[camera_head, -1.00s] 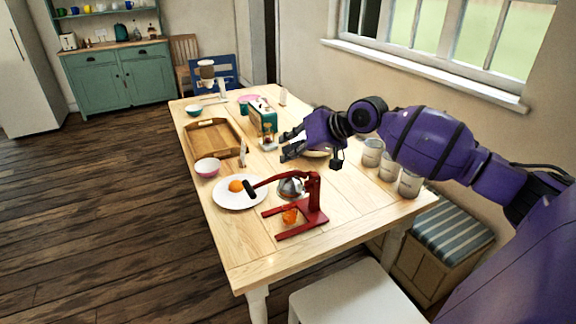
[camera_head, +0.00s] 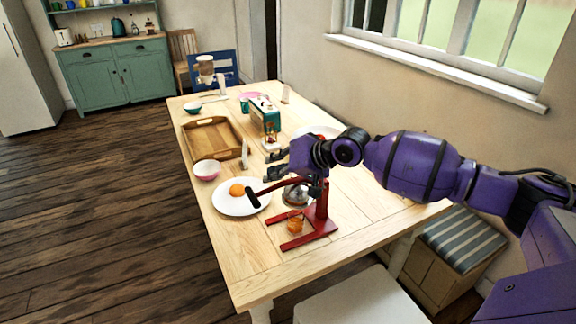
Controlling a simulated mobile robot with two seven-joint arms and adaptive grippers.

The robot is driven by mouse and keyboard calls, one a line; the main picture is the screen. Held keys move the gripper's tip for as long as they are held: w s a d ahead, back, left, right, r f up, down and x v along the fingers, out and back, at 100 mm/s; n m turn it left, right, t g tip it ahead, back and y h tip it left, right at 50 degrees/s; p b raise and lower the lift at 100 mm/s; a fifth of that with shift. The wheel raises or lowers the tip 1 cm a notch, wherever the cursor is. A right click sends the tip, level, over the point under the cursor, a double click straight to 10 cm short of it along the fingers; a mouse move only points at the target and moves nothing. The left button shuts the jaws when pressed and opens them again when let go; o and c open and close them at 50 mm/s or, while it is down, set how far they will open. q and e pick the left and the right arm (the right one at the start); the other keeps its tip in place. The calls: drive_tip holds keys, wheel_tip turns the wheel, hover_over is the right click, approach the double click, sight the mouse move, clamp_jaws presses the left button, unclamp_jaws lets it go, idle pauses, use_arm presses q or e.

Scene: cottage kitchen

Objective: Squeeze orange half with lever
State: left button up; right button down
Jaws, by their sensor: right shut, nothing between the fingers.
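A red lever press (camera_head: 322,212) stands near the front of the wooden table, with a silver dome (camera_head: 296,194) under its arm. Its lever slants down to the left and ends in a black handle (camera_head: 252,198). An orange half (camera_head: 237,190) lies on a white plate (camera_head: 228,205) left of the press. Something small and orange (camera_head: 295,226) sits low at the press base; I cannot tell if it is fruit or a filled cup. My right gripper (camera_head: 272,165) is shut and empty, above and behind the lever. My forearm hides part of the table behind. My left gripper is out of view.
A white seat (camera_head: 355,298) is at the front. The table right of the press is clear.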

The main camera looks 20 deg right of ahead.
sight(264, 191)
drive_tip(key=shift+s+a+f, duration=0.15)
drive_tip(key=shift+a+f, duration=0.9)
drive_tip(key=shift+f, duration=0.05)
drive_tip(key=shift+a+f, duration=0.1)
drive_tip(key=shift+f, duration=0.2)
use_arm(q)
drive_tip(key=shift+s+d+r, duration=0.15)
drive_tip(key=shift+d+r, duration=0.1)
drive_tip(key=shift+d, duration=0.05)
use_arm(e)
drive_tip(key=shift+s+a+f+p, duration=0.1)
drive_tip(key=shift+a+f+p, duration=0.1)
drive_tip(key=shift+f+p, duration=0.3)
drive_tip(key=shift+a+f, duration=0.15)
drive_tip(key=shift+f, duration=0.15)
drive_tip(key=shift+a, duration=0.15)
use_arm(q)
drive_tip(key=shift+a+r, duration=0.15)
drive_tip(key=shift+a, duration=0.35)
